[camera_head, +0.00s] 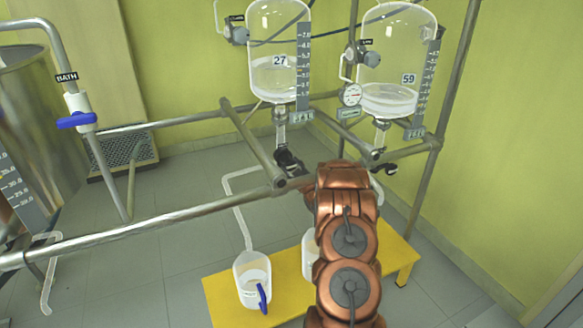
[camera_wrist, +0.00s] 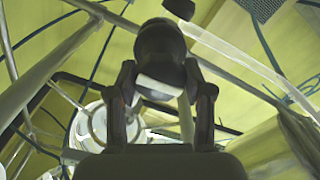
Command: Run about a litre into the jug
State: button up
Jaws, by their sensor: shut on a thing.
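The glass reactor marked 27 (camera_head: 272,80) holds some clear liquid in its lower part, with a scale strip beside it. Under its outlet is a black drain valve (camera_head: 287,158). A pale hose (camera_head: 240,215) runs from there down to a white jug (camera_head: 252,272) with a blue handle, standing on the yellow bench. The jug has a visible line inside, perhaps liquid. My gripper (camera_wrist: 162,88) is shut on the black valve handle (camera_wrist: 160,45) in the wrist view. In the head view my copper arm hides most of the gripper.
A second reactor marked 59 (camera_head: 388,98) stands to the right, with a second jug (camera_head: 308,258) mostly hidden behind my arm. Metal rails (camera_head: 150,235) cross in front. A bath valve with a blue handle (camera_head: 77,120) is at left. The yellow bench (camera_head: 228,300) is low on the floor.

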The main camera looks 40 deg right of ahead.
jog(key=o, duration=1.2)
jog(key=shift+c, duration=0.2)
jog(key=v, duration=1.2)
